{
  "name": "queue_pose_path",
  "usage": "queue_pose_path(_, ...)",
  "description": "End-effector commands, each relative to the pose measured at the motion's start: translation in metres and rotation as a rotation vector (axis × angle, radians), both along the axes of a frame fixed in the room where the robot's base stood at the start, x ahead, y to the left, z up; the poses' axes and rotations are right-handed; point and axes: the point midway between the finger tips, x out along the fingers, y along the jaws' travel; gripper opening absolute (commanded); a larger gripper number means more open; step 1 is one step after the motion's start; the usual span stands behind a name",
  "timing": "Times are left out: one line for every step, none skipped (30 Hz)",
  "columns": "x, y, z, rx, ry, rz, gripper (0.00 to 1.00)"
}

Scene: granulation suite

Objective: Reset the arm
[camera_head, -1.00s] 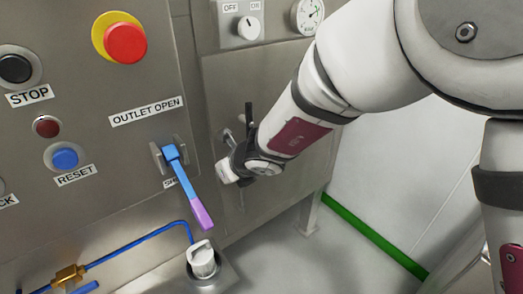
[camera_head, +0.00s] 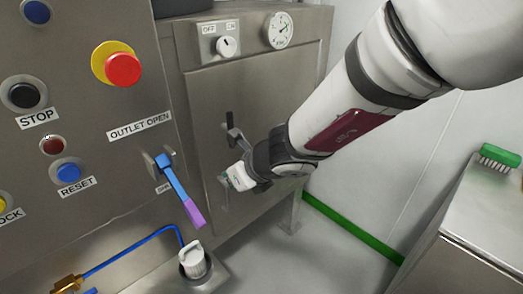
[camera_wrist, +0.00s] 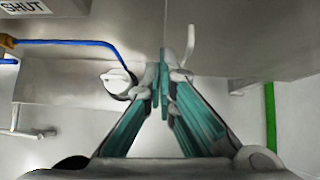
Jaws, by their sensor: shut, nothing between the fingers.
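My arm reaches in from the upper right in the head view. My gripper (camera_head: 230,181) is in front of the steel cabinet door, to the right of the blue lever with a purple end (camera_head: 183,191). It is apart from that lever in the picture. In the wrist view the teal fingers of my gripper (camera_wrist: 164,85) come together and hold nothing. Part of the gripper is hidden behind the wrist in the head view.
The panel at left carries a red emergency button (camera_head: 122,69) and a blue reset button (camera_head: 69,172). A dark door handle (camera_head: 234,133) is close to my gripper. A white knob (camera_head: 193,260) stands below. A green brush (camera_head: 499,158) lies on a steel surface at right.

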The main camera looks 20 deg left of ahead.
Motion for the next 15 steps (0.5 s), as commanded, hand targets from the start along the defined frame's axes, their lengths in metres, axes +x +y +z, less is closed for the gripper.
queue_pose_path(-0.001, -0.002, 0.002, -0.001, 0.001, -0.001, 0.0)
queue_pose_path(-0.001, -0.002, 0.002, -0.001, 0.001, -0.001, 0.0)
queue_pose_path(-0.001, -0.003, 0.002, 0.0, 0.002, -0.001, 0.0)
queue_pose_path(-0.001, -0.003, 0.002, -0.001, 0.001, -0.001, 0.0)
queue_pose_path(-0.001, -0.003, 0.003, 0.0, -0.001, 0.001, 0.0)
queue_pose_path(0.0, -0.005, 0.005, 0.001, -0.009, 0.009, 0.0)
queue_pose_path(0.001, -0.007, 0.009, 0.003, -0.022, 0.02, 0.0)
queue_pose_path(0.002, -0.009, 0.014, 0.004, -0.039, 0.036, 0.0)
queue_pose_path(0.003, -0.015, 0.023, 0.006, -0.072, 0.068, 0.0)
queue_pose_path(0.004, -0.02, 0.032, 0.008, -0.106, 0.099, 0.0)
queue_pose_path(0.005, -0.027, 0.042, 0.007, -0.143, 0.136, 0.0)
queue_pose_path(0.005, -0.037, 0.056, 0.003, -0.2, 0.195, 0.0)
queue_pose_path(0.004, -0.047, 0.067, -0.002, -0.248, 0.244, 0.0)
queue_pose_path(0.002, -0.057, 0.077, -0.011, -0.299, 0.298, 0.0)
queue_pose_path(-0.002, -0.072, 0.091, -0.027, -0.365, 0.37, 0.0)
